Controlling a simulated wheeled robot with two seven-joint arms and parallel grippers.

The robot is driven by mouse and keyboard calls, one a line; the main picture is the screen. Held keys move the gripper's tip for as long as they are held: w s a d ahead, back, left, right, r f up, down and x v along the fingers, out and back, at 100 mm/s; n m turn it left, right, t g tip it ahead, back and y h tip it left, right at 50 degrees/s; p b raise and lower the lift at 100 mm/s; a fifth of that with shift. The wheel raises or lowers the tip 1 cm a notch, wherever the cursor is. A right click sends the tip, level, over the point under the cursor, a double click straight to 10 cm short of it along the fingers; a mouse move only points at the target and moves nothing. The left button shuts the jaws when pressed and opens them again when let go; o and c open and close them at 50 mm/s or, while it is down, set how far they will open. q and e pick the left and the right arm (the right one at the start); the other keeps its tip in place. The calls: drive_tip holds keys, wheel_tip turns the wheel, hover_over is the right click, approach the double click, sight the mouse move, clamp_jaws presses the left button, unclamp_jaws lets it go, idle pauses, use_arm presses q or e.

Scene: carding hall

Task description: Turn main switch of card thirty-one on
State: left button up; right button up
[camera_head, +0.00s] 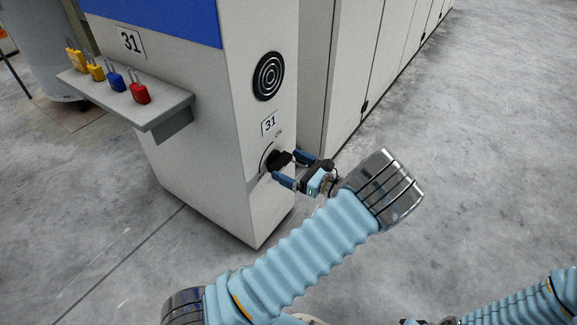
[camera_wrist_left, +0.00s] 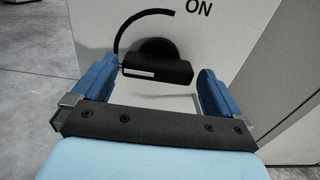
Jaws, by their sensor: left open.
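My right gripper (camera_head: 430,322) is mostly cut off at the bottom edge.
A round black grille (camera_head: 268,76) sits above the switch. A shelf (camera_head: 165,108) with yellow, blue and red padlocks juts from the front face, left of my arm. A row of pale cabinets (camera_head: 370,50) runs behind. The floor at right is clear.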

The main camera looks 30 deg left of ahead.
use_arm(q)
drive_tip(key=shift+a, duration=0.65)
